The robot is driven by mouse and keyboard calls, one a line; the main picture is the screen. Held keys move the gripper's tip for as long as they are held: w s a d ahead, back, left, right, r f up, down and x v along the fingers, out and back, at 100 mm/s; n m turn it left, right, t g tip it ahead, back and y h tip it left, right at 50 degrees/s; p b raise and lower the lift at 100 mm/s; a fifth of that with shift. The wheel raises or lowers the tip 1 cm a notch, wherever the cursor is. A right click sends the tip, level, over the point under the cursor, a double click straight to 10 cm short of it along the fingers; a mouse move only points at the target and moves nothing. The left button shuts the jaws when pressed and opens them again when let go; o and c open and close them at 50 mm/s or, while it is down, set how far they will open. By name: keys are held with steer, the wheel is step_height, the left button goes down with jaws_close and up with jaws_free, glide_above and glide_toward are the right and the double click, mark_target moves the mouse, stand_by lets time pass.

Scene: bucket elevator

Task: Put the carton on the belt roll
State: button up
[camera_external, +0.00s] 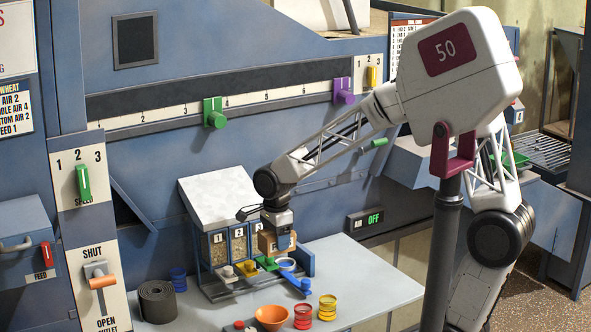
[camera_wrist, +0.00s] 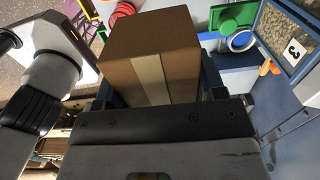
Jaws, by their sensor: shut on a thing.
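The carton (camera_external: 267,241) is a small brown box with a pale tape strip. My gripper (camera_external: 277,230) is shut on it and holds it in front of the numbered bin unit, above the bench. In the wrist view the carton (camera_wrist: 150,58) fills the upper middle, with its tape strip towards the camera, between the fingers of my gripper (camera_wrist: 155,95). The belt roll (camera_external: 157,302) is a dark coiled roll on the left of the bench, left of the gripper and apart from it. I cannot make out the belt roll in the wrist view.
The bin unit (camera_external: 220,198) has a sloped white top and coloured levers below. An orange bowl (camera_external: 272,317), a red tin (camera_external: 303,316) and a yellow tin (camera_external: 327,307) stand at the bench front. Blue tins (camera_external: 178,279) stand behind the roll. The bench (camera_external: 385,288) is clear at right.

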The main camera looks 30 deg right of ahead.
steer(key=w+a+f, duration=0.2)
steer(key=a, duration=0.9)
steer(key=w+a+f, duration=0.1)
steer(key=w+a, duration=0.1)
steer(key=a, duration=1)
steer(key=f, duration=0.5)
steer(key=shift+d, duration=0.25)
glide_above(156, 291)
steer(key=shift+f, duration=0.8)
steer(key=shift+f, duration=0.1)
steer(key=shift+f, duration=1.65)
steer(key=shift+f, duration=0.15)
